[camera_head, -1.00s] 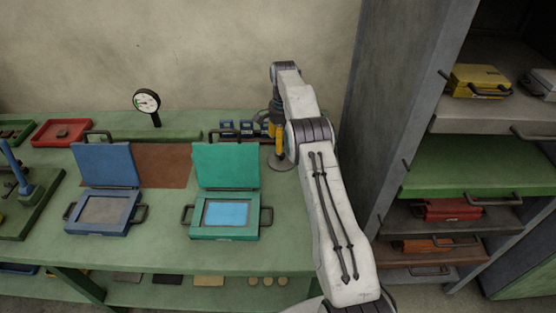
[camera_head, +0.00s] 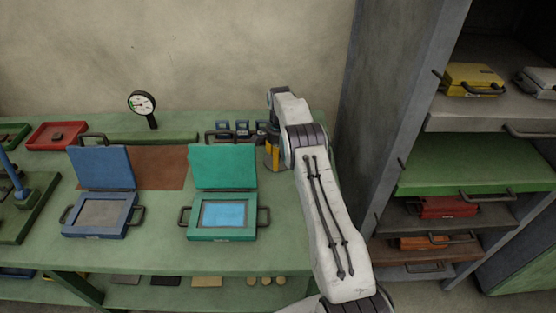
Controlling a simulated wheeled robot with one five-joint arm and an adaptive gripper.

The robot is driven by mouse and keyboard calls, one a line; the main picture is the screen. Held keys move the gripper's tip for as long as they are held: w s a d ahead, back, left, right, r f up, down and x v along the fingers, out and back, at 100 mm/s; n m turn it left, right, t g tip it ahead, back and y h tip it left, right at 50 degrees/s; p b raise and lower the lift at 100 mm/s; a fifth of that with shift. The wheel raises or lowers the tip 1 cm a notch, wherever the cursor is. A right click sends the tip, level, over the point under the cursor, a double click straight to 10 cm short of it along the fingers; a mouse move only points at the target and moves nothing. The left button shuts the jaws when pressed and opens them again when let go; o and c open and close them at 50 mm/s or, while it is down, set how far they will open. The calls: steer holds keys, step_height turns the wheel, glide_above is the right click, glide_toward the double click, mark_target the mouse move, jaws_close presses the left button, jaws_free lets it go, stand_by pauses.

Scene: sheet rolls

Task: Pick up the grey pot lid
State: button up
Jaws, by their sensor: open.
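My gripper (camera_head: 272,155), with yellow fingers, hangs low over the right end of the green bench (camera_head: 150,256), beside the teal press. It is partly covered by my white arm. I see nothing held in it, and it is open. The grey pot lid cannot be made out now. The spot where a grey round disc showed earlier is behind or under my gripper and arm. Whether the fingers touch the lid cannot be told.
A teal press (camera_head: 222,232) and a blue press (camera_head: 94,230) stand open left of my gripper. Small blue items (camera_head: 240,128) sit behind it. A dial gauge (camera_head: 142,103) stands at the back. A tall shelf unit (camera_head: 405,110) rises close to my arm's right.

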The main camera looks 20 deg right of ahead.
jaws_close()
stand_by(0.7)
